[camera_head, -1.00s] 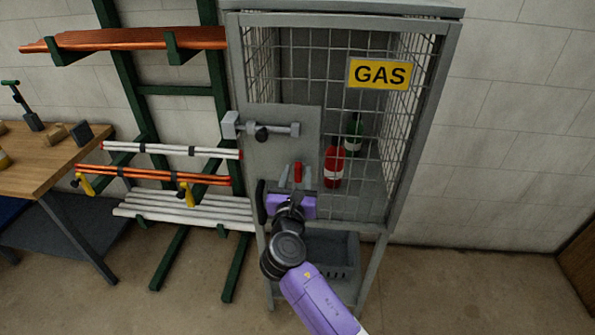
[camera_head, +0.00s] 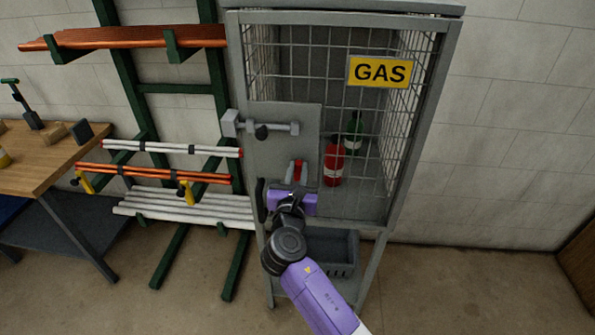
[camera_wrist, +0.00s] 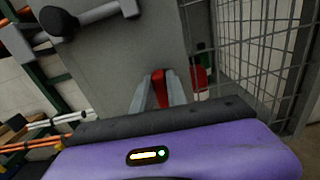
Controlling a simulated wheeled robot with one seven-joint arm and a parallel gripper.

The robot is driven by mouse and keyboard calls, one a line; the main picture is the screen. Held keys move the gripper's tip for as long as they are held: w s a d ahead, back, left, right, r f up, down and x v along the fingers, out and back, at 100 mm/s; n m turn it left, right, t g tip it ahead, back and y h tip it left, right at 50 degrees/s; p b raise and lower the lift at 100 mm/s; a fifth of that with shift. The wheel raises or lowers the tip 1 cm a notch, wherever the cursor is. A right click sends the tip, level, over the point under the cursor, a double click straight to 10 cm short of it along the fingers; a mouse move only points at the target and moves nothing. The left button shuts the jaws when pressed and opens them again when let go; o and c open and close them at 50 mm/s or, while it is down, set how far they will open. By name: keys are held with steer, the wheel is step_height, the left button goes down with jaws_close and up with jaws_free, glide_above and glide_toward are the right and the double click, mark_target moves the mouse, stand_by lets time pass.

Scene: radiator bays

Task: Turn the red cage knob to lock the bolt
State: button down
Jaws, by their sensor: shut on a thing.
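The red cage knob (camera_head: 299,171) is on the grey plate of the gas cage door (camera_head: 270,145), below the bolt. My gripper (camera_head: 297,173) is shut on the knob, one finger on each side of it. The wrist view also shows the red knob (camera_wrist: 158,88) between the two grey fingers (camera_wrist: 158,95); it leans a little there. The bolt (camera_head: 270,129) is a grey horizontal bar with a dark round handle, above the knob. The bolt also shows in the wrist view (camera_wrist: 95,15) at the top left.
A red bottle (camera_head: 333,164) and a green bottle (camera_head: 353,133) stand inside the mesh cage. A dark door handle (camera_head: 261,200) is left of my wrist. A pipe rack (camera_head: 140,100) and a wooden bench (camera_head: 40,160) stand to the left.

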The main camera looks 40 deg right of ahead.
steer(key=m+b, duration=0.1)
steer(key=m, duration=0.3)
steer(key=shift+s+d+f+b, duration=0.15)
steer(key=shift+s+f+b, duration=0.05)
steer(key=shift+b, duration=0.2)
steer(key=shift+s+d+f+m+b, duration=0.1)
steer(key=shift+f+m+b, duration=0.1)
steer(key=shift+m+b, duration=1.65)
steer(key=shift+s+d+f+m+b, duration=0.15)
steer(key=shift+m+b, duration=0.9)
steer(key=shift+m, duration=1.5)
steer(key=shift+s+d+f+m+b, duration=0.1)
steer(key=shift+f+m+b, duration=0.15)
steer(key=shift+m+b, duration=1.6)
steer(key=shift+m+p, duration=0.35)
steer(key=shift+m, duration=0.2)
steer(key=c, duration=1.3)
jaws_free()
steer(key=shift+a, duration=0.1)
